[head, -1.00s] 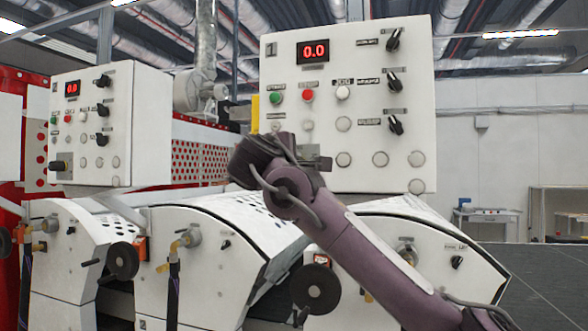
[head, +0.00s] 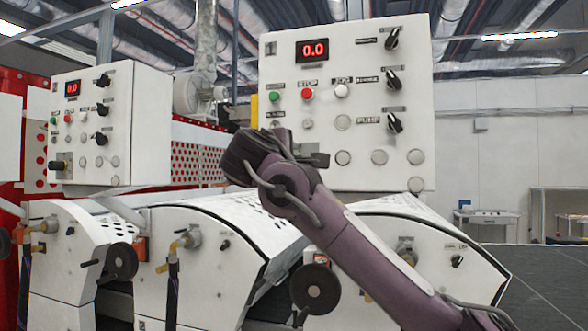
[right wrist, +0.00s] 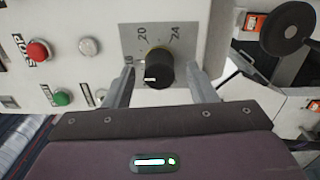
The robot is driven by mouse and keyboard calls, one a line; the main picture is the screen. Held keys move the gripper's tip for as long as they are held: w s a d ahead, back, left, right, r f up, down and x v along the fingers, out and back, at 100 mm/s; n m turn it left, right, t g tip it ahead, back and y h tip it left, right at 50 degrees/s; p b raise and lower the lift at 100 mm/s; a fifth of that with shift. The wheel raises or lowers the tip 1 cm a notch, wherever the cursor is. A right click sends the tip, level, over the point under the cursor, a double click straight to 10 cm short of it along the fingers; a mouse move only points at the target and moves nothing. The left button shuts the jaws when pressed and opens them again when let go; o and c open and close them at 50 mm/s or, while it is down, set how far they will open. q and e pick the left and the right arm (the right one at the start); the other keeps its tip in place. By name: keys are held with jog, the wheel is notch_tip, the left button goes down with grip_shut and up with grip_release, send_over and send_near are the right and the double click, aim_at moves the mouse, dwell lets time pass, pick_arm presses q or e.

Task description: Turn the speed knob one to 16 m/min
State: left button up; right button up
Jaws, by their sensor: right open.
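The speed knob (right wrist: 158,69) is a round black knob with a white mark, on a grey dial plate (right wrist: 132,38) in the right wrist view. Readable numbers on the plate include 20 and 24. The white mark is on the knob's left side, towards the lower left. My right gripper (right wrist: 161,73) is open, with one finger on each side of the knob and visible gaps. In the head view my right gripper (head: 280,150) is in front of the lower left of control panel 1 (head: 345,165) and hides the knob. The panel's red display (head: 313,50) reads 0.0. My left gripper is not in view.
A red STOP button (right wrist: 38,51) and a green button (right wrist: 62,97) are left of the dial in the wrist view. Black selector knobs (head: 393,80) line the panel's right side. A second panel (head: 122,150) stands at the left. White machine covers (head: 215,225) lie below.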

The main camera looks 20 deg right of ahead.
jog(key=b+v, duration=0.2)
jog(key=v, duration=0.4)
dwell(0.3)
